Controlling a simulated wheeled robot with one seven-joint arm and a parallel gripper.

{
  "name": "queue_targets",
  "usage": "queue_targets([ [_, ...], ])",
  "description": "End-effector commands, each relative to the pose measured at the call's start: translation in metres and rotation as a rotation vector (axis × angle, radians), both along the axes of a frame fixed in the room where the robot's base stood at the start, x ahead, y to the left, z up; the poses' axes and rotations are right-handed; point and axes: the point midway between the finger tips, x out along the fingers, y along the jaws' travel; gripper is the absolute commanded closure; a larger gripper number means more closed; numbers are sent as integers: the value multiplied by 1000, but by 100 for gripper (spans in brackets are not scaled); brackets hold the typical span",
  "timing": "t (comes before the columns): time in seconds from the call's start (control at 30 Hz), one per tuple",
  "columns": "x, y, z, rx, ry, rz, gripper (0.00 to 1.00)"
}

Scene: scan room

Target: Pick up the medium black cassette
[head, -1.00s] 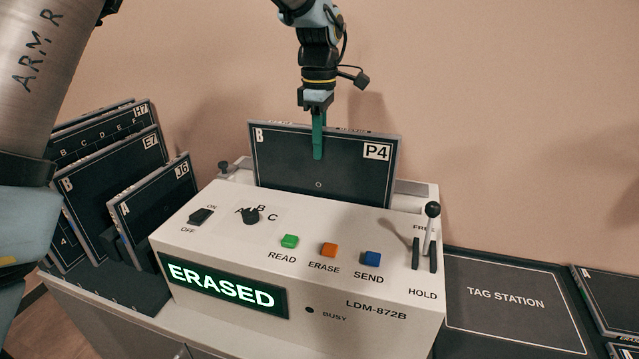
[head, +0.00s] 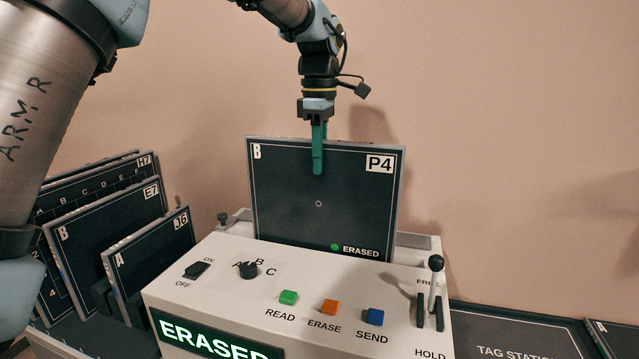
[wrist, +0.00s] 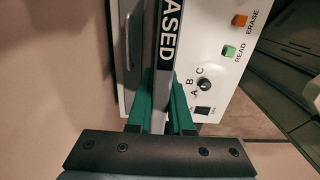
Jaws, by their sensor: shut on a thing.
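The medium black cassette (head: 300,205), marked B and P4, stands upright at the back of the white reader (head: 215,262). Its lower "ERASED" label with a green dot shows above the reader's top, and its lower edge is hidden behind the reader's front part. My gripper (head: 318,160) is shut on the cassette's top edge, its green fingers pointing down. In the wrist view the green fingers (wrist: 160,105) sit either side of the cassette's edge (wrist: 165,50), which carries white "ERASED" lettering.
The reader has green, orange and blue buttons, a dial (head: 248,270) and a lever (head: 436,285) at right. Other cassettes (head: 105,230) stand in a rack at left. A tag station (head: 510,335) lies at right. The wall is close behind; the space above is clear.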

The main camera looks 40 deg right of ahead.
Motion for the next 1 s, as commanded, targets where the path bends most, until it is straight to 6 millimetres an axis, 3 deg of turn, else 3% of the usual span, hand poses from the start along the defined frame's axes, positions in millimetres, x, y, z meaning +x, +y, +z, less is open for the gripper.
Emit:
queue_targets([
  [0.2,0,-1,40,-6,-3,0,100],
  [0.5,0,-1,79,-4,-1,1,100],
  [0.73,0,0,99,-3,-1,0,100],
  [1.0,-12,18,97,-3,-2,0,100],
])
